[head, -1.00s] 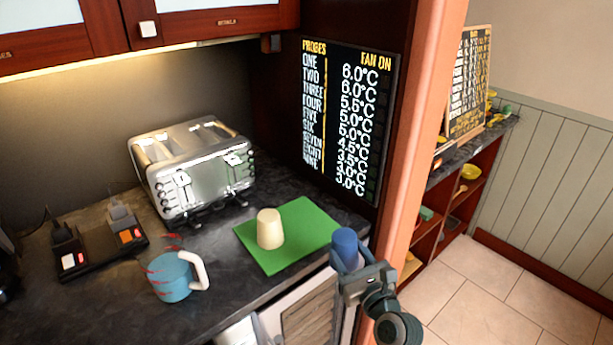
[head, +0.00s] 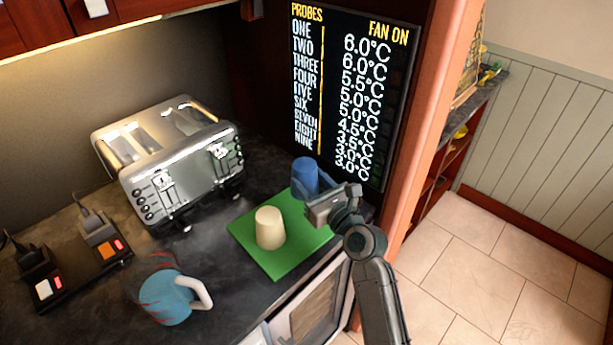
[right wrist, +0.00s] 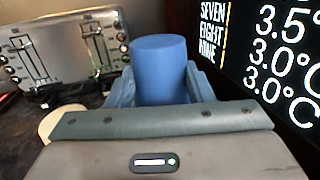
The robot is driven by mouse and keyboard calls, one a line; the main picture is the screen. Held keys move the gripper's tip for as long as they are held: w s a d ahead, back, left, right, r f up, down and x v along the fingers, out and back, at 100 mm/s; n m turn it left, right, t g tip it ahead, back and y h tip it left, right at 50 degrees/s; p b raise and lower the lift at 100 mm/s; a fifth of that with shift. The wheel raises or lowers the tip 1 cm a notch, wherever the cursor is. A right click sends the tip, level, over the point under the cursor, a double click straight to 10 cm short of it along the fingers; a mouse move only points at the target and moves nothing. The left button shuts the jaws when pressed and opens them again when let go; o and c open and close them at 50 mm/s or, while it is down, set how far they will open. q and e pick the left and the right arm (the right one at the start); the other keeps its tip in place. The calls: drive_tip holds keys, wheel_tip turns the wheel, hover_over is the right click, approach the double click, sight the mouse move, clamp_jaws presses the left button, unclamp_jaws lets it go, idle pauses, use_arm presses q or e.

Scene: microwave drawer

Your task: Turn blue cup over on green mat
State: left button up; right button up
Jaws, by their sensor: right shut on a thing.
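The blue cup (head: 305,176) is held upright by my right gripper (head: 318,198) over the back right part of the green mat (head: 285,264). The cup's upper end looks flat and closed, so its base seems to be up. Its lower part is hidden by the gripper, and I cannot tell whether it touches the mat. In the right wrist view the blue cup (right wrist: 160,70) stands between the two fingers, which are shut on it. My left gripper is not in view.
A cream cup (head: 269,229) stands base up on the mat. A blue mug (head: 170,295) with a white handle is at the front left. A toaster (head: 175,165) and a power strip (head: 82,270) stand farther left. A probe board (head: 345,90) is close behind the gripper.

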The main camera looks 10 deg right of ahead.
drive_tip(key=shift+s+d+r, duration=0.15)
drive_tip(key=shift+s+r, duration=0.05)
drive_tip(key=shift+s, duration=0.1)
drive_tip(key=shift+w+p, duration=0.15)
drive_tip(key=shift+p, duration=0.3)
drive_tip(key=shift+f, duration=0.35)
drive_tip(key=shift+f+b, duration=0.65)
drive_tip(key=shift+f, duration=0.25)
drive_tip(key=shift+f+b, duration=1.35)
drive_tip(key=shift+f, duration=0.9)
drive_tip(key=o, duration=1.1)
